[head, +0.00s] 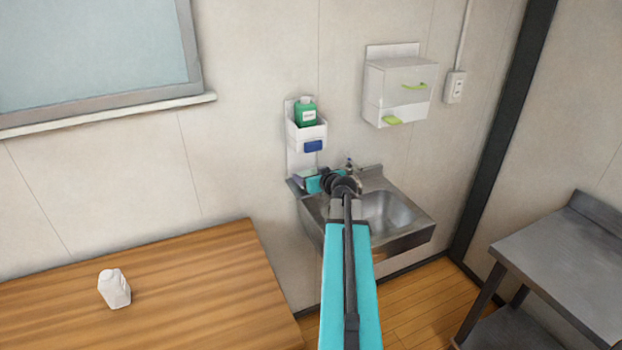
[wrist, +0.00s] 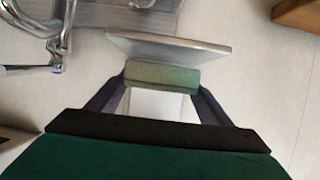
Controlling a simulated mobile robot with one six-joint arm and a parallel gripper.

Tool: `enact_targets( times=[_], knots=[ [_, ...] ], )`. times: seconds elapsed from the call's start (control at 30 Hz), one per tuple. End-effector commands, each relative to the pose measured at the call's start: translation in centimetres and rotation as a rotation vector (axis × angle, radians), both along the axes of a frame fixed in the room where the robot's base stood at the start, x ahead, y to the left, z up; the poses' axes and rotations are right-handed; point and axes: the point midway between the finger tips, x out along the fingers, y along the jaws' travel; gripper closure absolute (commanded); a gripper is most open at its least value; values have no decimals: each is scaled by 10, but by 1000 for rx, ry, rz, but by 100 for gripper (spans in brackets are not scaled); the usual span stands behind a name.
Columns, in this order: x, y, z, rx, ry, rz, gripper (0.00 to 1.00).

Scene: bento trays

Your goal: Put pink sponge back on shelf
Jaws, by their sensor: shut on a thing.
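My gripper (wrist: 162,90) is shut on a green sponge-like block (wrist: 162,75), held between its two dark fingers. No pink sponge shows in either view. A small grey metal shelf (wrist: 185,50) lies right by the block in the wrist view; whether they touch I cannot tell. In the head view my arm reaches to the left side of the sink, and its end hides most of the shelf and the held block.
A steel sink (head: 385,212) with a tap (wrist: 57,50) is close beside my gripper. Above is a white wall holder (head: 308,133) with a green bottle (head: 305,114). A white dispenser (head: 402,90) hangs to the right. A wooden table (head: 200,290) bears a white bottle (head: 114,289).

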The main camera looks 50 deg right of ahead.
Motion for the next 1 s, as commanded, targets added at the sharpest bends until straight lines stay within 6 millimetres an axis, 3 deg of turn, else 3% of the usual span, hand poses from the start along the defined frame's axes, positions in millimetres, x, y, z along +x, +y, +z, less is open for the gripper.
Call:
enact_targets(
  times=[0.23, 0.83, 0.87, 0.93, 1.0],
  knots=[
    [0, 0, -14, 0, 0, 0, 51],
    [0, 0, -20, 0, 0, 0, 51],
    [0, 0, -19, 0, 0, 0, 22],
    [0, 0, -18, 0, 0, 0, 10],
    [0, 0, -18, 0, 0, 0, 8]
  ],
)
